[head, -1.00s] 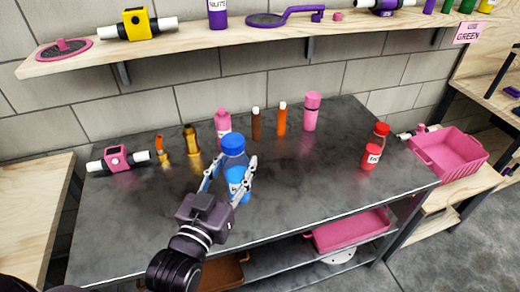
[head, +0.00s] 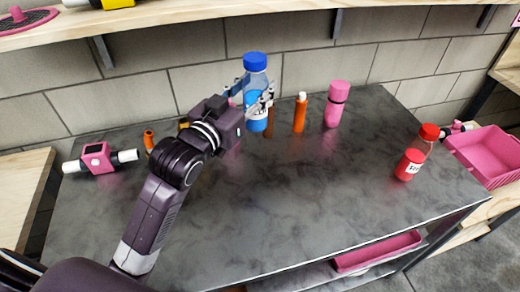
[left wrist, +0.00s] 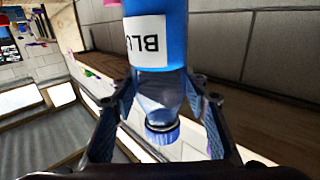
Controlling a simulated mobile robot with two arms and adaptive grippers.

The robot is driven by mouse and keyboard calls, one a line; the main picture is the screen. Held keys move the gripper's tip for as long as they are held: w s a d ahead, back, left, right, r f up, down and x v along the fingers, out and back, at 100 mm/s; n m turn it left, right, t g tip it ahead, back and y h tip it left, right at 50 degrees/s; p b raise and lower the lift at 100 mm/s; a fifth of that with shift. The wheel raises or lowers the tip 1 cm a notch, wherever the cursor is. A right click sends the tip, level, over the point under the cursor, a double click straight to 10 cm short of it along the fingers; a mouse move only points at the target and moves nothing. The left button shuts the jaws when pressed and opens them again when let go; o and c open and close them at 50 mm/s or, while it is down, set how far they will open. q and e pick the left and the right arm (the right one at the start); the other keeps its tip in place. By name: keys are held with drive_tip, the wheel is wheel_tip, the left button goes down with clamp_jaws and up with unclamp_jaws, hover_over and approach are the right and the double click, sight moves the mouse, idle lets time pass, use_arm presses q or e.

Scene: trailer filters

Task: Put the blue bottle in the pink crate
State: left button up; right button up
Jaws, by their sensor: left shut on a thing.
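The blue bottle (head: 256,122), clear on top with a blue cap, is upright in the head view. My left gripper (head: 250,97) is shut on its upper part, and the bottle appears raised above the dark table. In the left wrist view the bottle (left wrist: 160,65) shows upside down between the two fingers, with a white label. A pink crate (head: 488,155) stands at the right beyond the table end. Another pink crate or tray (head: 378,252) shows on the shelf below the table. My right gripper is out of view.
A red bottle (head: 411,160) stands at the table's right side. A pink bottle (head: 337,104) and an orange bottle (head: 299,113) stand along the back. A pink and white part (head: 98,158) lies at the left. A wall shelf (head: 190,15) runs above. The table's middle is clear.

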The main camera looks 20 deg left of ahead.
sight(256, 127)
use_arm(q)
wheel_tip(256, 127, down, 12)
drive_tip(key=shift+f+b, duration=0.1)
drive_tip(key=shift+b, duration=0.45)
wheel_tip(256, 127, down, 5)
drive_tip(key=shift+r, duration=0.15)
drive_tip(key=shift+f, duration=0.2)
drive_tip(key=o, duration=1.4)
